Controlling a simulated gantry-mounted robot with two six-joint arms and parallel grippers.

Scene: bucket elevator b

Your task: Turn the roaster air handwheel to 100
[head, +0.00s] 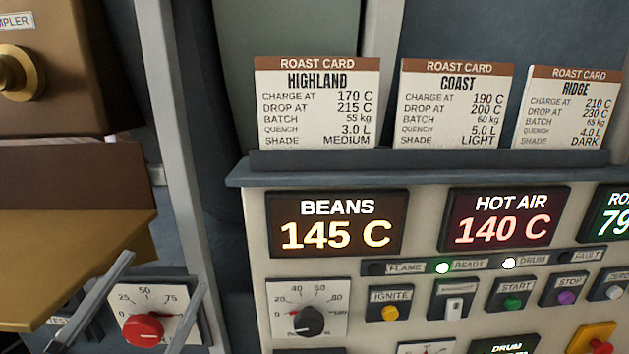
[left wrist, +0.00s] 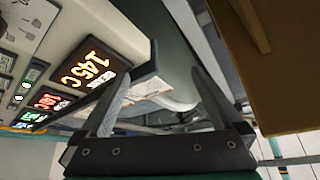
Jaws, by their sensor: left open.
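A red round knob (head: 143,330) sits on a white dial plate marked 25, 50 and 75 at the lower left of the head view. Its name label is not readable, so I cannot confirm it is the roaster air handwheel, and its exact setting is unclear. My left gripper (head: 165,271) is open, its two grey fingers crossing in front of the dial on either side of the red knob. I cannot tell whether they touch it. The open fingers also show in the left wrist view (left wrist: 160,75), with nothing clearly held between them. My right gripper is not in view.
The control panel to the right has a black dial knob (head: 309,320), a BEANS display (head: 337,223) at 145 C and a HOT AIR display (head: 504,217) at 140 C. A grey upright post (head: 172,140) stands behind the dial. A brown-gold housing (head: 75,255) is at left.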

